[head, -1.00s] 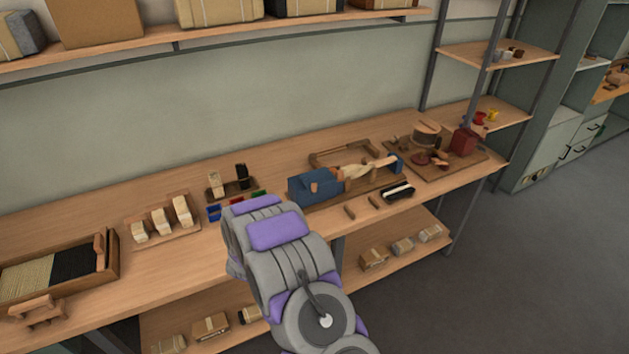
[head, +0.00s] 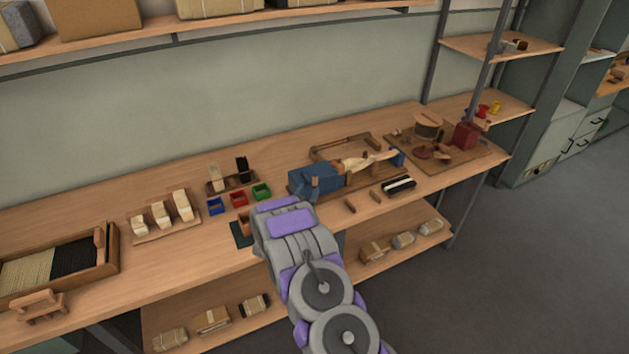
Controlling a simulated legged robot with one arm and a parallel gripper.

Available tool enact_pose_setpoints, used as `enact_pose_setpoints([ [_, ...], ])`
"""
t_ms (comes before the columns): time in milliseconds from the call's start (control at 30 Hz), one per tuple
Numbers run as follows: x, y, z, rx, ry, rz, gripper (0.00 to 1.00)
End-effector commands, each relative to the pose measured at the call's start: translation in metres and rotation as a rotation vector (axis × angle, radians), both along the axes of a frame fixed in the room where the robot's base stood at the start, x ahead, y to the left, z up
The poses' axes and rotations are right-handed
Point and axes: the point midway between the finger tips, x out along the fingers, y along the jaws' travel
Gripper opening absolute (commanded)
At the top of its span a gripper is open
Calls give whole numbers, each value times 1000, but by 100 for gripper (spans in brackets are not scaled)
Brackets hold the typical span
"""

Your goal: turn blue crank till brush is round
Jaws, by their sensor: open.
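A blue box-shaped machine (head: 326,173) stands on a wooden base near the front of the bench. A small wooden handle (head: 315,184) shows at its front; it appears to belong to the crank, but the crank arm is hard to make out. To the machine's right lies a pale, uneven brush (head: 362,163), reaching a small blue end piece (head: 399,158). The brush's outline is too small to judge for roundness. My arm reaches in from below, its far end just left of and in front of the machine.
Small blue (head: 216,206), red (head: 238,199) and green (head: 261,191) bins sit left of the machine. A black-and-white brush (head: 399,185) lies at the bench edge. A tool board (head: 455,160) with a red block (head: 467,135) is right. A bristle tray (head: 112,262) is far left.

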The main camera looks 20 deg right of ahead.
Motion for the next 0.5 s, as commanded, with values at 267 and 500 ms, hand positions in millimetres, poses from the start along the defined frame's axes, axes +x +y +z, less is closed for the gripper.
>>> enact_pose_setpoints([
  [267,35,-33,-1,1,-2,0,49],
  [500,53,-49,0,0,-1,0,49],
])
